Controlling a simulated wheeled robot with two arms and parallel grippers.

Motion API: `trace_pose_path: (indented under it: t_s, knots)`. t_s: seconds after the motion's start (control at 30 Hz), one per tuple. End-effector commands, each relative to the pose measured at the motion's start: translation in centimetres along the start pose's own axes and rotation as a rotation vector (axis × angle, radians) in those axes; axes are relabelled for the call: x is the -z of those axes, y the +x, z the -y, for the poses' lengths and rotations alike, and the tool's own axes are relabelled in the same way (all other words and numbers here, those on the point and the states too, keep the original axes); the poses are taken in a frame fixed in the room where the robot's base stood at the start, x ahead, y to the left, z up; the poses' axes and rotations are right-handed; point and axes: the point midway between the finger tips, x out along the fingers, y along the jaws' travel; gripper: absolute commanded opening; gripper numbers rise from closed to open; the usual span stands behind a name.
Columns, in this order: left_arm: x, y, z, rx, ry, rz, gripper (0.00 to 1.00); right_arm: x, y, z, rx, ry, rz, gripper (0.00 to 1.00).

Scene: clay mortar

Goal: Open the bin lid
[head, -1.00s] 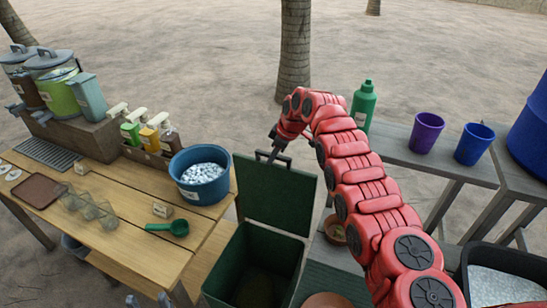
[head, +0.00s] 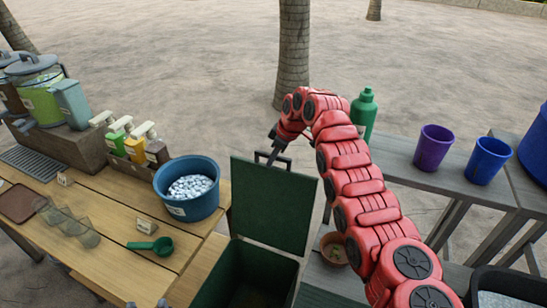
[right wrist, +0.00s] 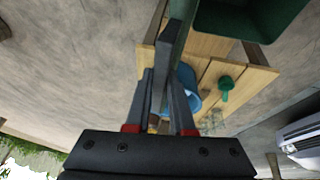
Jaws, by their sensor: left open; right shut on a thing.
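The dark green bin (head: 247,275) stands between the wooden table and the grey bench, with its mouth showing. Its green lid (head: 270,208) stands up, tilted back at the rear of the bin, so the bin is open. My right gripper (head: 273,157) is shut on the lid's dark handle (head: 259,155) at the lid's top edge. In the right wrist view, my right gripper's fingers (right wrist: 167,85) close around the handle and the bin (right wrist: 248,20) shows beyond.
The wooden table (head: 110,255) on the left bears a blue tub (head: 193,208) of white pieces and a green scoop (head: 152,246). On the right, a grey bench (head: 410,172) bears a green bottle (head: 363,110), a purple cup (head: 432,150) and a blue cup (head: 488,162).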

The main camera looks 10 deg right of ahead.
Motion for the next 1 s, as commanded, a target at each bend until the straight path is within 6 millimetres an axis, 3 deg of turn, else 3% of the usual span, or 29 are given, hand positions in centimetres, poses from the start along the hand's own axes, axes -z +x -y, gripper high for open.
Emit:
trace_pose_path:
  t_s: [0.13,0.17,0.3,0.67,0.83,1.0]
  knots:
    - [0.0,0.0,0.0,0.0,0.0,0.0,0.5,-0.1,0.1,0.1,0.002,0.0,0.002,0.0]
    - [0.0,0.0,0.0,0.0,0.0,0.0,0.5,-0.1,0.1,0.1,0.002,0.0,0.002,0.25]
    - [0.0,0.0,0.0,0.0,0.0,0.0,0.5,-0.1,0.1,0.1,0.002,0.0,0.002,0.47]
    - [-0.1,-0.4,0.0,0.0,0.0,0.0,0.5,-0.1,-0.5,0.0,0.001,0.001,0.001,0.47]
    - [-0.2,-1.5,-0.1,0.0,0.0,0.0,0.5,-0.1,-3.4,0.0,-0.004,0.0,-0.001,0.47]
    - [-0.5,-2.8,-0.1,0.0,0.0,0.0,0.5,-0.1,-8.2,-0.1,-0.009,-0.001,-0.004,0.47]
